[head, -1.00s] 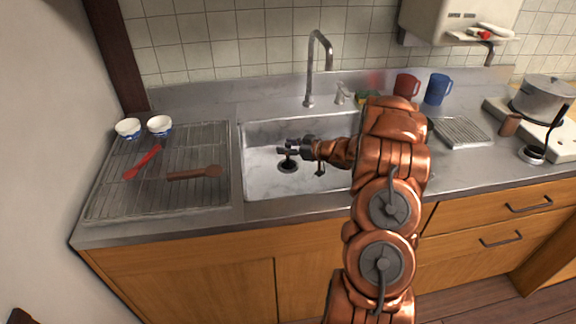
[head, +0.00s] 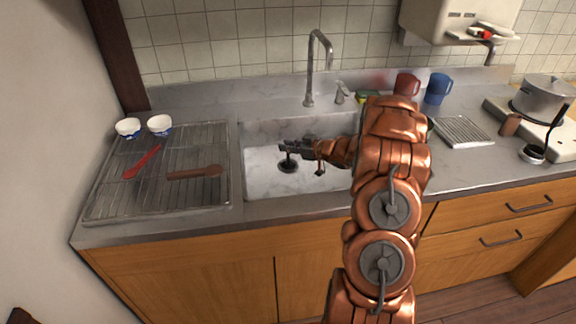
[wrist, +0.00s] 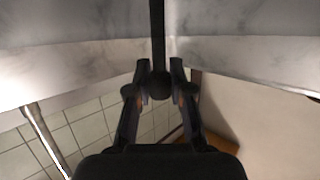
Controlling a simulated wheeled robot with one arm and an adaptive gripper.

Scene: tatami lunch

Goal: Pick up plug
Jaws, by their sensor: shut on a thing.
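The black plug (head: 288,166) is in the grey sink basin (head: 263,184). Its dark, round base shows at the bottom of the basin, below my gripper (head: 289,148). In the wrist view the plug appears as a dark stem (wrist: 157,40) with a rounded knob between the two fingertips. My gripper in that view (wrist: 160,78) is shut on the plug's knob. I cannot tell whether the base touches the basin floor.
The faucet (head: 310,70) rises behind the basin. A wire rack (head: 205,145) with a red utensil (head: 142,163) and a brown spatula (head: 195,172) lies left. A red mug (head: 405,85), a blue mug (head: 437,90) and a pot (head: 543,95) stand right.

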